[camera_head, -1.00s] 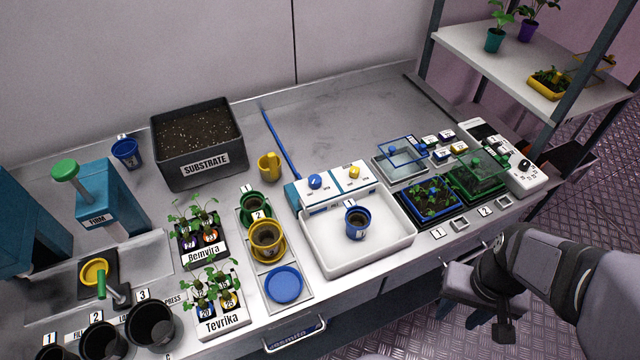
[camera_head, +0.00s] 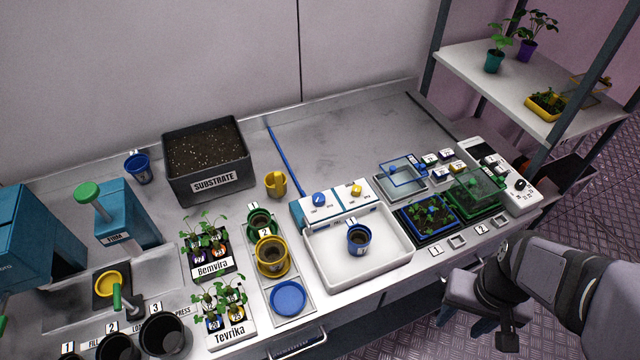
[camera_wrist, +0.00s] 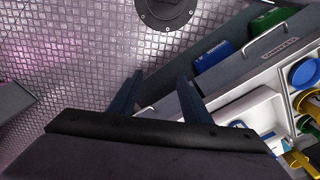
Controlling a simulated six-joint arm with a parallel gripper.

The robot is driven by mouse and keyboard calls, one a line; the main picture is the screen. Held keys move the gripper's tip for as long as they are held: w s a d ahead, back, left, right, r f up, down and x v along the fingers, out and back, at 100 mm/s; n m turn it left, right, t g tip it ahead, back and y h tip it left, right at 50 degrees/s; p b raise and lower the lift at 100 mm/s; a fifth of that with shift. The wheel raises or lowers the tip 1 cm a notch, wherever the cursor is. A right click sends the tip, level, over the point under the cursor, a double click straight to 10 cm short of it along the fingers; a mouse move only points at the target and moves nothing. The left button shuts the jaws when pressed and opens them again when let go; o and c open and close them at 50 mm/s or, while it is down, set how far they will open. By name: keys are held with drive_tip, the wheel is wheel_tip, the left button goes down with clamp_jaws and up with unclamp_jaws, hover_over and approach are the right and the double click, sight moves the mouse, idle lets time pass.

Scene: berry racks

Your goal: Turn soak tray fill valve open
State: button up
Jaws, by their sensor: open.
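The white soak tray (camera_head: 395,268) stands at the bench's front middle, with a blue pot (camera_head: 359,238) in it. Behind the tray is a white valve box (camera_head: 338,208) with a blue knob (camera_head: 319,199) and a yellow knob (camera_head: 356,191). The lettering by the knobs is too small to read. A blue hose (camera_head: 287,163) runs back from the box. My gripper (camera_head: 458,322) is open and empty, low in front of the bench, to the right of the tray and apart from it. In the wrist view, both fingers of my gripper (camera_wrist: 158,92) point over the floor.
Right of the tray are seedling trays (camera_head: 430,218), small label plates and a white control panel (camera_head: 519,185). Left are a yellow mug (camera_head: 275,184), pots in a holder and the substrate bin (camera_head: 211,188). A shelf rack (camera_head: 495,68) stands at the right. The bench behind the valve box is clear.

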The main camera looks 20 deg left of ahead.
drive_tip(key=w+a+r+n+p, duration=0.15)
drive_tip(key=w+r+p, duration=0.25)
drive_tip(key=r+p, duration=0.45)
drive_tip(key=n+t+y+b, duration=0.3)
drive_tip(key=n+b, duration=0.5)
drive_tip(key=b, duration=0.8)
approach(319, 197)
drive_tip(key=shift+m, duration=0.25)
drive_tip(key=shift+p+x, duration=1.15)
drive_tip(key=shift+x, duration=2.9)
drive_tip(key=c, duration=1)
